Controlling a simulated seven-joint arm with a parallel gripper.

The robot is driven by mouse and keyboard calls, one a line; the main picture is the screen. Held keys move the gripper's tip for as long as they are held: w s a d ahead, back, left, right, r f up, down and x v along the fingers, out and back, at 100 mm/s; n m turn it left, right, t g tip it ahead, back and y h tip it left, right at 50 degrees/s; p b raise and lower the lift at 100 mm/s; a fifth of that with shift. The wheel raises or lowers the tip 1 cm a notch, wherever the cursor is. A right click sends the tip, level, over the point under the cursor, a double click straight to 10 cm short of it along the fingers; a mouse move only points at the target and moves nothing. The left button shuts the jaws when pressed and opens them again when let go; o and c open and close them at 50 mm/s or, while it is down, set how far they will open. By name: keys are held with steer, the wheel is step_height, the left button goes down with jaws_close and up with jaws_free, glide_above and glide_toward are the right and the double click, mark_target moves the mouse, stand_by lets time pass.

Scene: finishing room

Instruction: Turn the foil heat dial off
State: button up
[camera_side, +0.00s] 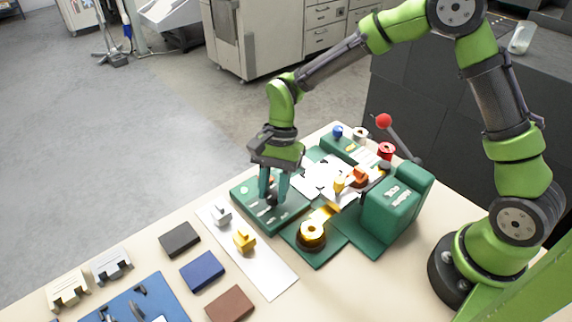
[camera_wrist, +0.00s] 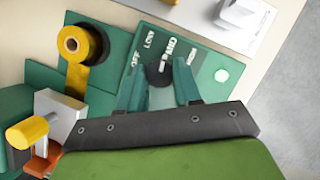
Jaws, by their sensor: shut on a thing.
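The foil heat dial is a black knob (camera_side: 271,199) on a dark green control box (camera_side: 241,192). In the wrist view the dial (camera_wrist: 158,73) lies between my two teal fingers, on the green panel (camera_wrist: 206,68). White lettering around it reads OFF and LOW at the left, with more words partly hidden beside it. My gripper (camera_side: 272,188) points down onto the box and is shut on the dial; it also shows in the wrist view (camera_wrist: 160,80). Which mark the dial points to cannot be told. A pale round light (camera_wrist: 222,75) shows on the panel.
A white strip (camera_side: 270,276) with a grey block (camera_side: 222,214) and a yellow block (camera_side: 244,238) lies in front. A red-knobbed lever (camera_side: 384,121) rises behind.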

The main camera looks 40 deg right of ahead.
steer(key=n+g+h, duration=0.1)
steer(key=n, duration=0.3)
steer(key=shift+w+a, duration=0.1)
steer(key=shift+w, duration=0.05)
steer(key=n, duration=0.2)
steer(key=n+h, duration=0.1)
steer(key=n, duration=0.1)
steer(key=shift+g+h, duration=0.3)
steer(key=shift+g, duration=0.1)
steer(key=n+h, duration=0.1)
steer(key=n, duration=0.3)
steer(key=shift+a+n+h, duration=0.2)
steer(key=shift+n+h, duration=0.1)
steer(key=shift+h, duration=0.1)
steer(key=shift+n+h, duration=0.6)
steer(key=shift+n, duration=1.4)
steer(key=o, duration=1)
steer(key=shift+o, duration=0.2)
